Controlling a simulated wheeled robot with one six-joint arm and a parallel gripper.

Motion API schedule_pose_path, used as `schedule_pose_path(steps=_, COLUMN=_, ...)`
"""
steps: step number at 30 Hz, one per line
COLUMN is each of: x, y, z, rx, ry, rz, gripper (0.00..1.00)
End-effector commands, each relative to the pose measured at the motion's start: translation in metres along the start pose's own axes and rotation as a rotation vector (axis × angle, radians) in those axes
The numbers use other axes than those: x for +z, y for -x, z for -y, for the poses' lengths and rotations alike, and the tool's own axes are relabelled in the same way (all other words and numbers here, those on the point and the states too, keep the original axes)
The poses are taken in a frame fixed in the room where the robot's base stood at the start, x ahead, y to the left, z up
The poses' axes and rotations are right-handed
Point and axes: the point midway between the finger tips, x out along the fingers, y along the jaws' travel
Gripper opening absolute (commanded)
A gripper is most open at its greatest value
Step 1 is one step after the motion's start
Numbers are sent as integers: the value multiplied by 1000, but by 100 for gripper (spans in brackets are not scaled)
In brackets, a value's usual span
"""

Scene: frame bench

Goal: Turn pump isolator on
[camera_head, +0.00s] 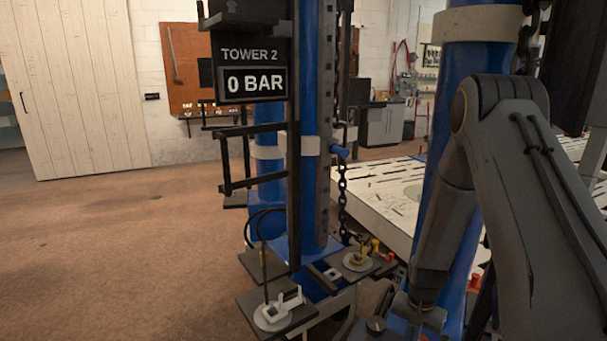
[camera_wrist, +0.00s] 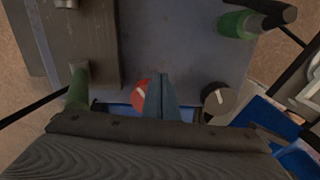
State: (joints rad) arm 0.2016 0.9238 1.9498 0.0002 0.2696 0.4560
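In the wrist view a red round knob (camera_wrist: 139,94) with a white pointer line sits on a grey panel (camera_wrist: 185,50). A dark round knob (camera_wrist: 218,99) with a pale pointer sits to its right. I see no label, so I cannot tell which is the pump isolator. My gripper (camera_wrist: 161,78) points down at the panel between the two knobs, its fingers together with nothing seen between them. They partly cover the red knob's right edge; contact is unclear. In the head view my gripper (camera_head: 418,308) is low at right, beside a dark knob (camera_head: 375,325).
Green cylindrical parts (camera_wrist: 238,24) stand at the panel's top right and left. A raised dark box (camera_wrist: 88,40) is on the left. A blue tower post (camera_head: 315,180) with a "0 BAR" display (camera_head: 252,83) and a chain stands left of my arm. Open floor (camera_head: 130,240) lies left.

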Motion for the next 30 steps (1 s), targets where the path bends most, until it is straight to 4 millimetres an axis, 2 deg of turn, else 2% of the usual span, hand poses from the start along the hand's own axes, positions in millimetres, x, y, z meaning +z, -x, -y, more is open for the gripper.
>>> schedule_pose_path(steps=16, x=-4, y=0, z=3, rx=-3, ry=0, rz=-6, gripper=0)
schedule_pose_path(steps=26, x=4, y=1, z=7, rx=-2, ry=-1, rz=-4, gripper=0)
schedule_pose_path(steps=30, x=5, y=7, z=6, rx=-2, ry=-1, rz=-3, gripper=0)
